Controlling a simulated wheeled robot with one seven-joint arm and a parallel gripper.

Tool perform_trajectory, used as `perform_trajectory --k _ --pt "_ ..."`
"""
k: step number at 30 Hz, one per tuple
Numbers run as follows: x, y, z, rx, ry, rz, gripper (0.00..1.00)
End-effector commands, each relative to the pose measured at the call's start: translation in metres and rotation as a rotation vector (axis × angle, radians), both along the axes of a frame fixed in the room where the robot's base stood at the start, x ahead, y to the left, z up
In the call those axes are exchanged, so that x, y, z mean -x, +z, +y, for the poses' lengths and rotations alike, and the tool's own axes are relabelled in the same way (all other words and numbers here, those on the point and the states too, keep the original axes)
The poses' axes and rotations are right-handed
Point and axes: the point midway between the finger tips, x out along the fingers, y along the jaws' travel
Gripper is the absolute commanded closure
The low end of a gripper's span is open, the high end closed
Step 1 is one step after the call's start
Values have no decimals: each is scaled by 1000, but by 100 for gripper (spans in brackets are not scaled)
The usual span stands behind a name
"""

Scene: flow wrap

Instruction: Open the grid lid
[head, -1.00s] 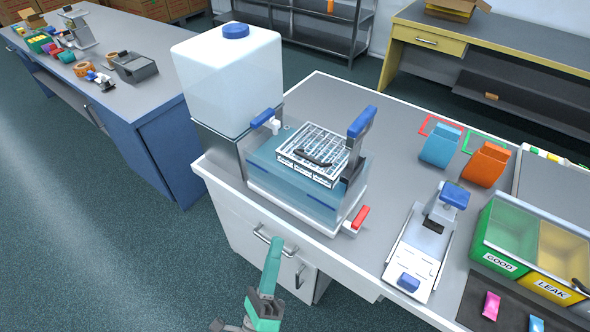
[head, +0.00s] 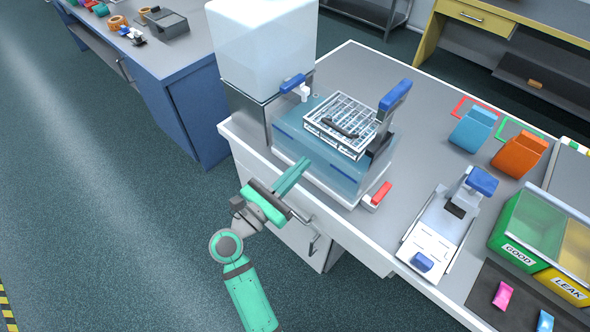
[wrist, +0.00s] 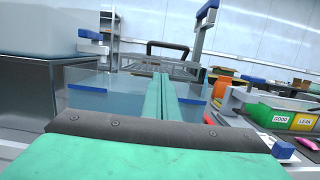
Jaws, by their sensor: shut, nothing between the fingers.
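The grid lid (head: 333,128) is a white wire grid with a dark handle (head: 341,126) on top. It lies flat over the clear blue water tank (head: 313,160) on the counter. In the wrist view the lid's dark handle (wrist: 168,46) stands beyond the fingertips. My gripper (head: 304,163) has teal fingers pressed together with nothing between them. It is in front of the tank's near left side, pointing toward the lid. In the wrist view my gripper (wrist: 160,78) covers part of the tank and lid. I cannot tell whether the fingertips touch the tank.
A white water container (head: 262,45) stands left of the tank, with a blue-handled tap (head: 293,84). A blue-topped lever (head: 395,95) rises at the right, and a red-handled valve (head: 376,194) is at the front. A sealer (head: 445,215) and bins (head: 535,230) are further right.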

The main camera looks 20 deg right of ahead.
Motion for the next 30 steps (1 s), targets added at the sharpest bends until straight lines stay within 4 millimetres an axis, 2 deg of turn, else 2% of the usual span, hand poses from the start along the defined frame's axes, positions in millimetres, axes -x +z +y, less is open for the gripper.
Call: perform_trajectory --k 3,10,18,30 --pt "-11 5 -20 1 -3 0 100" --pt "-31 15 -55 0 -2 -2 100" --pt "-39 40 -68 1 0 0 100" --pt "-40 43 -71 1 -1 3 100"
